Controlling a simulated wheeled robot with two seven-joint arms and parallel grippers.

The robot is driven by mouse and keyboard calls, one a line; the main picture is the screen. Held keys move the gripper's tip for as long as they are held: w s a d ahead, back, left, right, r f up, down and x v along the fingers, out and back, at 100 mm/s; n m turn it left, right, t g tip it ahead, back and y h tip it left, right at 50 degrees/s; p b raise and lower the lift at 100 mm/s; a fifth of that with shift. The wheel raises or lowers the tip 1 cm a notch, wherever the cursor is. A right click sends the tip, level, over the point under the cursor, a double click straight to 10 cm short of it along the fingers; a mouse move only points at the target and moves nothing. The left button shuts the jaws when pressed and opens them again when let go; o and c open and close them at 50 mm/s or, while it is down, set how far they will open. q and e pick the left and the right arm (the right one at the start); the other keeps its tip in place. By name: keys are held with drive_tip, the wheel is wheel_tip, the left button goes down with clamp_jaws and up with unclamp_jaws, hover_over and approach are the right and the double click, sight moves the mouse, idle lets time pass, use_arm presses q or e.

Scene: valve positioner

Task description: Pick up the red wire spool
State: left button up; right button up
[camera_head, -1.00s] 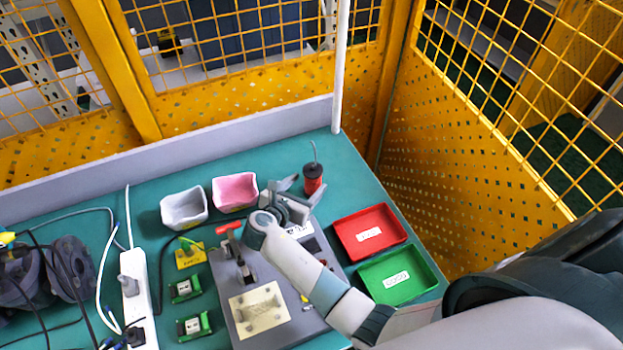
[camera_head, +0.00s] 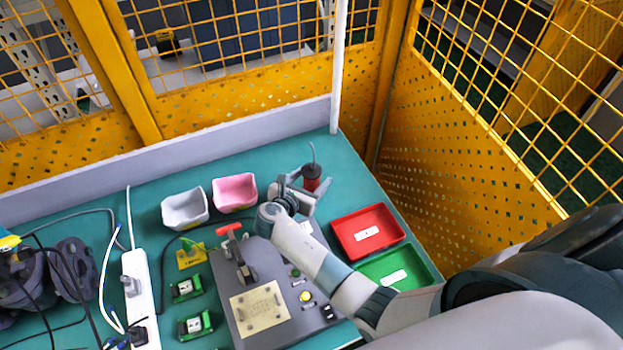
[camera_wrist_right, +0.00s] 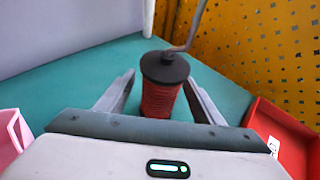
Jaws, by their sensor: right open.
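The red wire spool (camera_head: 312,184) stands upright on the green table, with a dark cap and a thin grey wire rising from its top. It also shows in the right wrist view (camera_wrist_right: 160,92), between the two fingers. My right gripper (camera_head: 301,181) is open, with its fingers on either side of the spool; it also shows in the right wrist view (camera_wrist_right: 160,95). Gaps show between the fingers and the spool in the wrist view. The spool's lower part is hidden behind the gripper body there. My left gripper is not in view.
A pink bin (camera_head: 235,207) and a white bin (camera_head: 184,224) stand left of the gripper. A red tray (camera_head: 395,237) and a green tray (camera_head: 425,276) lie to the right. A grey fixture (camera_head: 235,320) is below the arm. A low wall (camera_head: 240,130) and yellow mesh fence border the table.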

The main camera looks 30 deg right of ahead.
sight(317, 165)
drive_tip(key=shift+p+x, duration=0.35)
drive_tip(key=shift+x, duration=1.3)
drive_tip(key=shift+c, duration=0.6)
drive_tip(key=shift+r, duration=0.1)
drive_tip(key=c, duration=1.2)
drive_tip(key=shift+r, duration=0.1)
drive_tip(key=shift+r, duration=0.8)
wheel_tip(317, 165, up, 2)
drive_tip(key=shift+d+r+b, duration=0.1)
drive_tip(key=shift+r+b, duration=0.05)
drive_tip(key=shift+b, duration=0.45)
drive_tip(key=s+d+r, duration=0.1)
drive_tip(key=s+r, duration=0.1)
drive_tip(key=s, duration=0.1)
drive_tip(key=s+d+r+b, duration=0.1)
drive_tip(key=s+d+r, duration=0.1)
drive_tip(key=s, duration=0.2)
drive_tip(key=s+d+r, duration=0.2)
drive_tip(key=s+r, duration=0.1)
drive_tip(key=shift+s+b, duration=0.25)
drive_tip(key=shift+b, duration=0.15)
